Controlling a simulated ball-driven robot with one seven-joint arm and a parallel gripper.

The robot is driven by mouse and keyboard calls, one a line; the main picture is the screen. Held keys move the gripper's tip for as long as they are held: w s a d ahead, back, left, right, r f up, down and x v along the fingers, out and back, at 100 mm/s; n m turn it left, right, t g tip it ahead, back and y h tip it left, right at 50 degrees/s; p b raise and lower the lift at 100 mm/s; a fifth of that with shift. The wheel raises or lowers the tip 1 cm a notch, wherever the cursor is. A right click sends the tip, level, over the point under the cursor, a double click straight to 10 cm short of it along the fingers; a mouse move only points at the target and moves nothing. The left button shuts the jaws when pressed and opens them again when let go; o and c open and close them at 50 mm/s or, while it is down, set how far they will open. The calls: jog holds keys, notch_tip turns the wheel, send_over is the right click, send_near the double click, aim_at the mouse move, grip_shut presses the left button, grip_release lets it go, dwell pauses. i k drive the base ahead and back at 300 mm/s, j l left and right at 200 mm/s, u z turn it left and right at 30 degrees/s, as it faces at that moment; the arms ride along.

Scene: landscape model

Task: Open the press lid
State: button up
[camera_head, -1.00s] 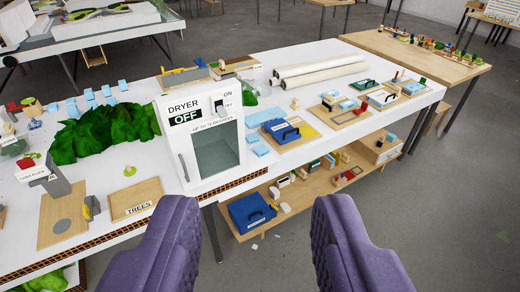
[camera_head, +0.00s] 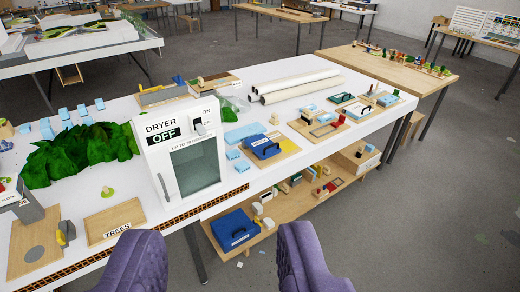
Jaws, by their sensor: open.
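No press is labelled that I can read, so I cannot tell for sure which thing is the press. A blue flat piece with a dark handle (camera_head: 265,147) lies on a wooden board on the white table, right of the dryer; it looks like a shut lid. My gripper (camera_head: 213,245) has two purple padded fingers, wide apart and empty. It is in front of the table's near edge, well apart from these things.
A white dryer (camera_head: 148,150) marked OFF stands on the white table, with green foliage (camera_head: 68,155) to its left. A blue case (camera_head: 233,229) sits on the low shelf. White rolls (camera_head: 300,84) lie behind. Grey floor (camera_head: 430,215) is free at right.

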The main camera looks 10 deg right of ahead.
aim_at(263, 143)
jog(key=i+l+z, duration=0.2)
jog(key=i, duration=2.65)
jog(key=k+j, duration=0.05)
jog(key=j, duration=0.05)
